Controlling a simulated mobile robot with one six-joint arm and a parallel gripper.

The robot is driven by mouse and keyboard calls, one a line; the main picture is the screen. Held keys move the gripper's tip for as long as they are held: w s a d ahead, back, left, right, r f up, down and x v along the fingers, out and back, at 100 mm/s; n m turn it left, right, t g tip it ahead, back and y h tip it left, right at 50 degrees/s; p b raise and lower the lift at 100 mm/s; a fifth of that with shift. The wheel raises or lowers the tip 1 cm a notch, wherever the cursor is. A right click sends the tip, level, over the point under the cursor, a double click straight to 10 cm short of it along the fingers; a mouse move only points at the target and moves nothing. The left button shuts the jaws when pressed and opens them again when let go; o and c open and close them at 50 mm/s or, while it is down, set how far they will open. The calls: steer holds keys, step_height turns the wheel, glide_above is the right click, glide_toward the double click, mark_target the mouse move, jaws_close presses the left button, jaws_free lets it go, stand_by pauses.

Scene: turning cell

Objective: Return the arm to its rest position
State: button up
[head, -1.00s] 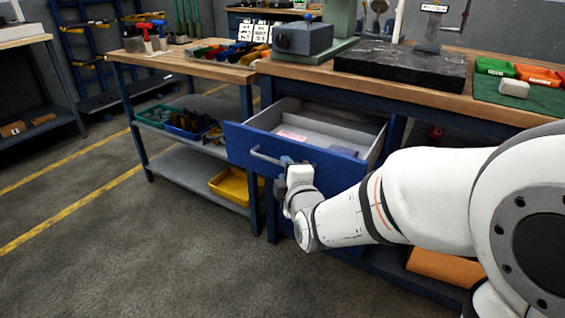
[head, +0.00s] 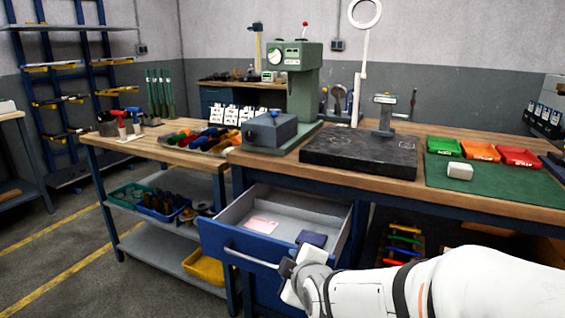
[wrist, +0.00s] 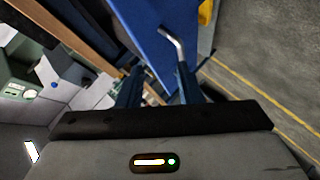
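My gripper (head: 287,268) is low in front of the workbench, at the right end of the drawer handle (head: 245,257). In the wrist view its two dark fingers (wrist: 160,85) stand apart, with a gap between them. The bent handle also shows in the wrist view (wrist: 172,40), close to the right finger; I cannot tell whether they touch. The blue drawer (head: 212,238) is pulled open under the bench.
The wooden workbench (head: 480,195) carries a green press (head: 303,85), a dark stone plate (head: 360,153), and green, orange and red bins (head: 519,157). A lower shelf table (head: 165,152) with tools stands at left. Open floor (head: 45,285) lies at front left.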

steer(key=s+d+r+m+g+h+p, duration=0.1)
steer(key=s+d+r+m+g+p, duration=0.3)
steer(key=s+d+r+m+p, duration=0.3)
steer(key=s+d+r+m+g+h+p, duration=0.2)
steer(key=s+d+r+m+g+p, duration=0.3)
steer(key=s+r+p, duration=0.5)
steer(key=d+r+m+p, duration=0.1)
steer(key=m, duration=0.1)
steer(key=shift+s+d+m+h, duration=0.15)
steer(key=shift+d+m+h, duration=0.15)
steer(key=shift+d, duration=0.1)
steer(key=shift+r, duration=0.1)
